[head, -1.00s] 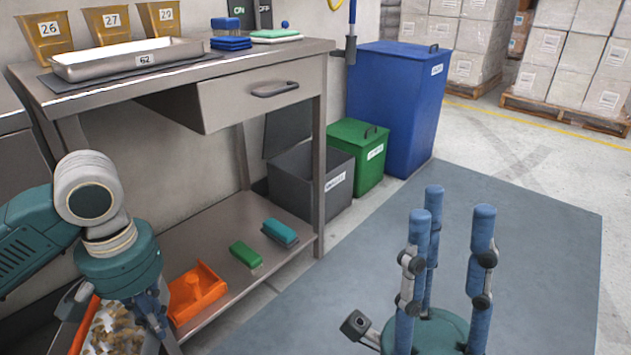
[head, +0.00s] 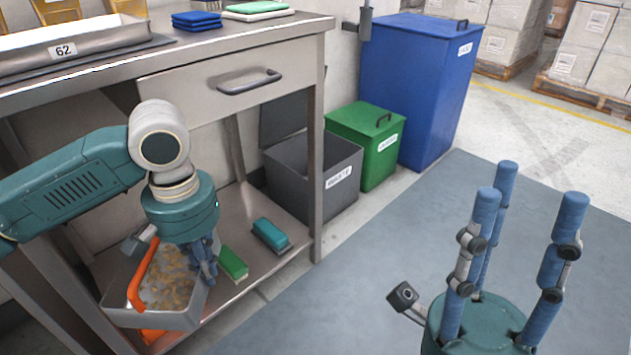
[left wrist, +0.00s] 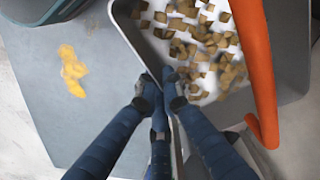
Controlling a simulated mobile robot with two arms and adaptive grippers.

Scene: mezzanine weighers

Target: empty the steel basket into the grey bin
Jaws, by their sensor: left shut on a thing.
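The steel basket (head: 183,319), with an orange handle (head: 137,275), holds many small brown cubes (head: 170,278). It is at the lower left in the head view, over the low shelf. My left gripper (head: 207,270) is shut on its rim; in the left wrist view its blue fingers (left wrist: 163,92) meet at the basket's wall (left wrist: 133,45). The grey bin (head: 338,198) stands on the floor beyond the table leg, its lid raised at the back. It is to the right of the basket. My right gripper (head: 525,190) is open and empty, its fingers pointing up.
The table (head: 200,52) with a drawer overhangs the low shelf (head: 285,262). A green brush (head: 232,263) and a teal brush (head: 270,236) lie on the shelf. A green bin (head: 378,150) and a blue bin (head: 410,90) stand beyond the grey bin.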

